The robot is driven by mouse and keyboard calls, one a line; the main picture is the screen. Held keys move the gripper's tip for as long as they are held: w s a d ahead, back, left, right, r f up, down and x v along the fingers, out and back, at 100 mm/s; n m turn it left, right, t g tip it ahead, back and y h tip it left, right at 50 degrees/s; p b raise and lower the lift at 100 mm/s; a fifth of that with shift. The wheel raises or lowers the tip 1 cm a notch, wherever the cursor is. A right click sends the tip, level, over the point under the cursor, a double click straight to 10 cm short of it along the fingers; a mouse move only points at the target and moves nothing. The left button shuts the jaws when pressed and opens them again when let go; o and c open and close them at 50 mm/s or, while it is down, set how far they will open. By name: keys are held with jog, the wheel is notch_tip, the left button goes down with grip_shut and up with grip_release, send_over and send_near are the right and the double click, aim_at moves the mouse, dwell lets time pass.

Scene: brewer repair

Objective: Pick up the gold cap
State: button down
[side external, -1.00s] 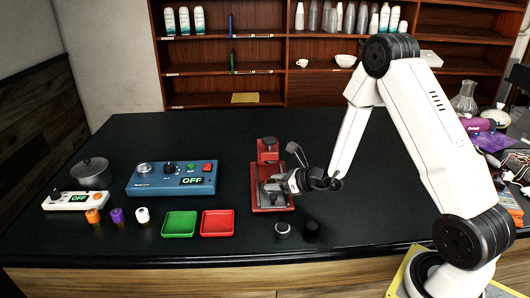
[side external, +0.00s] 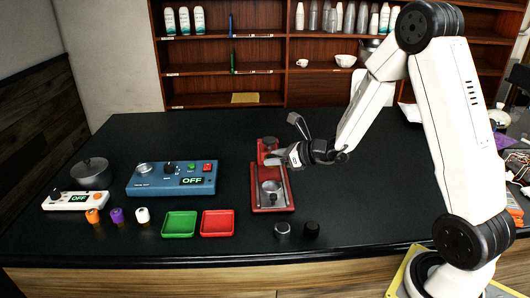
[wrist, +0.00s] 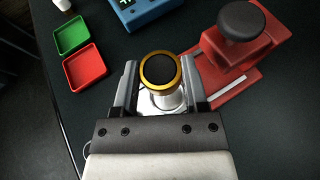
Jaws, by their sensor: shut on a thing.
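The gold cap (wrist: 160,72), a gold ring around a black top, sits between the two fingers of my gripper (wrist: 160,82) in the wrist view. My gripper is shut on it, with a pale metallic cylinder shape below the gold ring. In the side view, my gripper (side external: 270,160) is above the rear part of the red brewer stand (side external: 259,202). The cap is too small to make out clearly there. A metal cup-like part (side external: 270,188) shows on the front of the stand.
The stand's dark round knob (wrist: 240,20) is close to the right of my gripper in the wrist view. Green (side external: 180,224) and red (side external: 217,223) trays lie left of the stand. A blue control box (side external: 150,182) stands behind them. Two small round parts (side external: 282,230) (side external: 311,229) sit in front.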

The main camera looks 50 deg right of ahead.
jog(key=shift+r, duration=0.75)
jog(key=shift+a, duration=0.1)
